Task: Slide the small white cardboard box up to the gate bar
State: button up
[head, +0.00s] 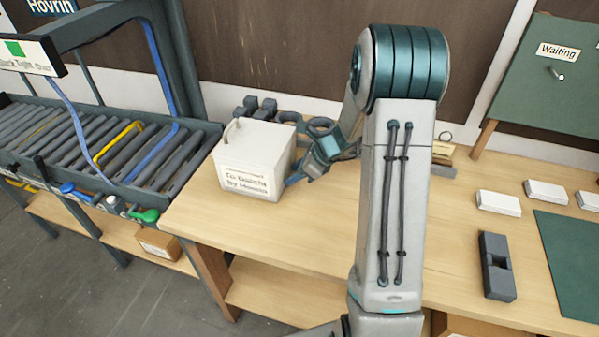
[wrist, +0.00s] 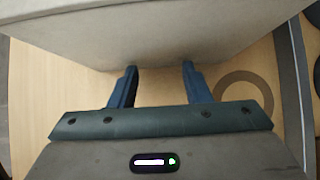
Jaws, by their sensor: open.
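The white cardboard box (head: 251,160) stands upright on the wooden bench, near its left end beside the roller conveyor. It has a printed label on its front and a handle on top. In the wrist view its pale side (wrist: 160,30) fills the top. My gripper (head: 300,178) is at the box's right side, low near the bench top. Its two blue fingers (wrist: 158,72) are apart, with nothing between them, and point at the box side; I cannot tell whether they touch it. A yellow bent bar (head: 118,140), which looks like the gate bar, crosses the conveyor rollers left of the box.
The roller conveyor (head: 60,135) has a dark side rail between its rollers and the box. Dark blocks (head: 262,106) stand behind the box. Flat white pieces (head: 498,203) and a dark grey block (head: 497,266) lie at the right. The bench front (head: 290,240) is clear.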

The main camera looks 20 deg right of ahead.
jog(key=shift+w+a, duration=0.6)
jog(key=shift+a, duration=0.3)
jog(key=shift+w+a, duration=0.6)
jog(key=shift+a, duration=0.35)
jog(key=shift+w+a, duration=0.6)
jog(key=shift+a, duration=0.3)
jog(key=shift+w+a+p, duration=0.3)
jog(key=shift+w+a, duration=0.3)
jog(key=shift+a, duration=0.3)
jog(key=shift+w+a+p, duration=0.25)
jog(key=shift+w+a, duration=0.4)
jog(key=shift+a, duration=0.2)
jog(key=shift+w+a+p, duration=0.3)
jog(key=shift+w+a, duration=0.3)
jog(key=shift+a, duration=0.3)
jog(key=w+a, duration=0.1)
jog(key=w+a+p, duration=0.1)
jog(key=a, duration=0.1)
jog(key=w+a+p, duration=0.1)
jog(key=shift+a+r, duration=0.1)
jog(key=shift+a, duration=0.15)
jog(key=shift+w+a, duration=0.3)
jog(key=shift+a, duration=0.15)
